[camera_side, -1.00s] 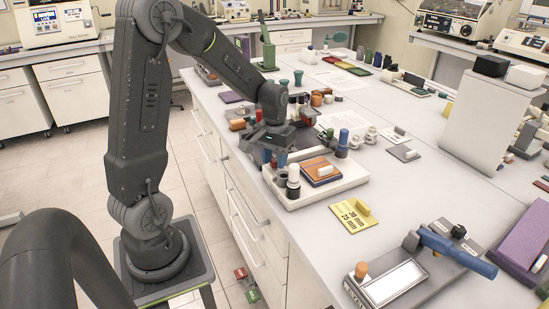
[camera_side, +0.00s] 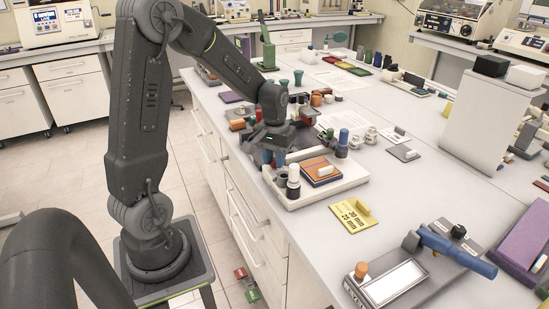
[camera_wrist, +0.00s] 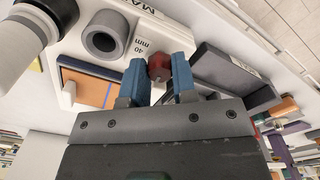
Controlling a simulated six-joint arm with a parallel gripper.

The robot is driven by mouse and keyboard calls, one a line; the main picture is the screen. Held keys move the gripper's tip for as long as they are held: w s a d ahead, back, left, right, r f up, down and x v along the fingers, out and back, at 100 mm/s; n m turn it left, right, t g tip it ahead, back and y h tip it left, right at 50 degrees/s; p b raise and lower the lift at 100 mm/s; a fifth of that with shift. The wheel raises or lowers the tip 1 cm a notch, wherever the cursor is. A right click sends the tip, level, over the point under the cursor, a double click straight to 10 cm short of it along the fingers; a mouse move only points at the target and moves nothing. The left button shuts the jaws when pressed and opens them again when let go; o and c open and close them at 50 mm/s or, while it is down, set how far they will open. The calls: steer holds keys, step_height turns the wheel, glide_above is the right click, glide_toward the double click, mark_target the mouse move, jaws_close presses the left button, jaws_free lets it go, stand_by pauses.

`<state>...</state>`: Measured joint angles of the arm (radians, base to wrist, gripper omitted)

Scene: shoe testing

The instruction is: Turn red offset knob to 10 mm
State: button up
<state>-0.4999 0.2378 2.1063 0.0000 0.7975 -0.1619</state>
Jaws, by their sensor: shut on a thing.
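The red knob (camera_wrist: 160,68) shows in the wrist view as a small dark red piece between the blue fingertips. My gripper (camera_wrist: 159,63) is shut on it, with one blue finger on each side. In the side view my gripper (camera_side: 270,157) is low over the near left part of the white tray-like fixture (camera_side: 318,192), and the red knob there is hidden by the gripper. No offset scale or pointer can be read in either view.
A grey hollow cylinder (camera_wrist: 104,38) beside a "40 mm" label and an orange-and-blue block (camera_wrist: 88,85) lie close to the fingers. A dark grey tray (camera_wrist: 235,78) is on the other side. A yellow "30 mm / 25 mm" card (camera_side: 352,217) lies in front of the fixture.

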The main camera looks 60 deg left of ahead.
steer(key=n, duration=0.8)
steer(key=shift+n, duration=0.3)
steer(key=n, duration=0.4)
steer(key=shift+n, duration=2.3)
steer(key=o, duration=0.6)
steer(key=shift+o, duration=0.2)
steer(key=shift+r, duration=0.15)
step_height(320, 180, up, 14)
